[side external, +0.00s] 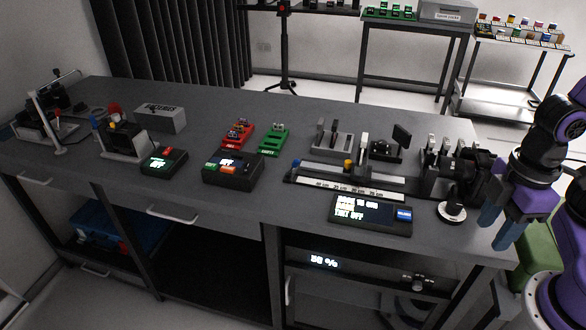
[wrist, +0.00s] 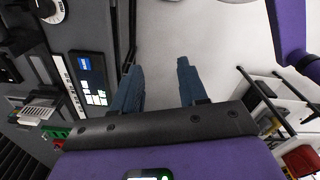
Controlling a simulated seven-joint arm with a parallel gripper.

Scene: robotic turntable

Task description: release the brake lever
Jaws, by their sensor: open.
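My gripper (side external: 499,232) is open and empty, off the right front corner of the bench, with blue fingers pointing down. In the wrist view my gripper (wrist: 158,68) has pale floor between its fingers. I cannot tell for sure which part is the brake lever. A black knob on a white round base (side external: 452,211) stands at the bench's right front, left of my gripper and apart from it. It also shows at the top left of the wrist view (wrist: 50,10). Upright levers (side external: 436,149) stand on a dark unit behind the knob.
The grey bench (side external: 310,112) also holds a display box (side external: 370,214), a slider rail (side external: 345,187), a control box (side external: 232,167), red and green trays, and a metal-armed device (side external: 45,122) at far left. A green block (side external: 541,248) stands beside my gripper.

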